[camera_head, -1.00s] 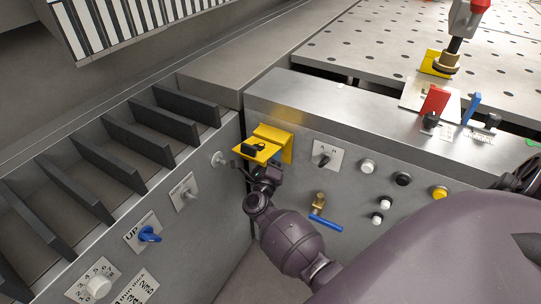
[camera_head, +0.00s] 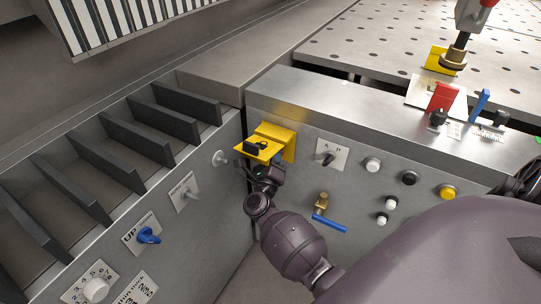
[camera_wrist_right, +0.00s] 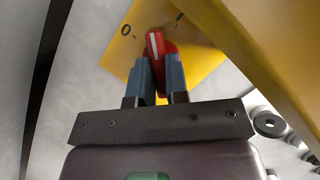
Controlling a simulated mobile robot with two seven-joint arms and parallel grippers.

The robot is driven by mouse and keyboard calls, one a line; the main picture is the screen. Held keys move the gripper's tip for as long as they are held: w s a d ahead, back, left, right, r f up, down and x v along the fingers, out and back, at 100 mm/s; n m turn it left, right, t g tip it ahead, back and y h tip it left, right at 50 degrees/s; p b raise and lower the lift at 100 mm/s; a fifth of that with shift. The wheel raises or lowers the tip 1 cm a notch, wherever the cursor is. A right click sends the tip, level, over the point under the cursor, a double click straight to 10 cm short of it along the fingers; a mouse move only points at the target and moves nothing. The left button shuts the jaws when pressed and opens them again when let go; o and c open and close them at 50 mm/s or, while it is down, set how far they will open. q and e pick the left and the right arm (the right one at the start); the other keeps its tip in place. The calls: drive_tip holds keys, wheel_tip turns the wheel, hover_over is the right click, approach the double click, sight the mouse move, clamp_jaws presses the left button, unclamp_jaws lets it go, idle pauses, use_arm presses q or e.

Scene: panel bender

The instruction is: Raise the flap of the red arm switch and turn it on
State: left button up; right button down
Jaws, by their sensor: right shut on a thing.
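The red arm switch (camera_wrist_right: 160,45) is a red knob with a white stripe, seen in the right wrist view on a yellow plate (camera_wrist_right: 203,62) marked O and I. The stripe points roughly between the two marks; I cannot tell its exact setting. In the head view, the yellow flap (camera_head: 255,149) is raised, sticking out from the panel above my right gripper (camera_head: 277,160). It hides the knob there. In the right wrist view, my right gripper (camera_wrist_right: 160,80) has its two blue-grey fingers shut around the knob. My left gripper is not in view.
The grey panel holds an A/H selector (camera_head: 327,158), several push buttons and a blue-handled valve (camera_head: 328,222) right of the flap. A side panel with a blue UP knob (camera_head: 149,236) stands at left. The metal ledge (camera_head: 360,98) lies above.

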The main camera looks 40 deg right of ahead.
use_arm(q)
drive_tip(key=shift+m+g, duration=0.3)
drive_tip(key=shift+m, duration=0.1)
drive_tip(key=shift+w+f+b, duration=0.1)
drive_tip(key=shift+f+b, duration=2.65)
drive_tip(key=shift+b, duration=0.7)
use_arm(e)
drive_tip(key=shift+w+f+m+g+h, duration=0.1)
drive_tip(key=shift+m+g+h, duration=0.45)
drive_tip(key=shift+m, duration=1)
drive_tip(key=shift+f+m+g+h, duration=0.1)
drive_tip(key=shift+m+g+h, duration=0.45)
drive_tip(key=shift+m, duration=0.95)
drive_tip(key=shift+w+f+m+g+h, duration=0.1)
drive_tip(key=shift+m+g+h, duration=0.2)
drive_tip(key=shift+m+h, duration=0.9)
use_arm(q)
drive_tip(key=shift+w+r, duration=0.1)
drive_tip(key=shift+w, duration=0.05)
use_arm(e)
drive_tip(key=shift+r+m+y, duration=0.1)
drive_tip(key=shift+m+y, duration=0.3)
drive_tip(key=shift+m, duration=0.05)
drive_tip(key=c, duration=1.1)
unclamp_jaws()
drive_tip(key=shift+a, duration=0.1)
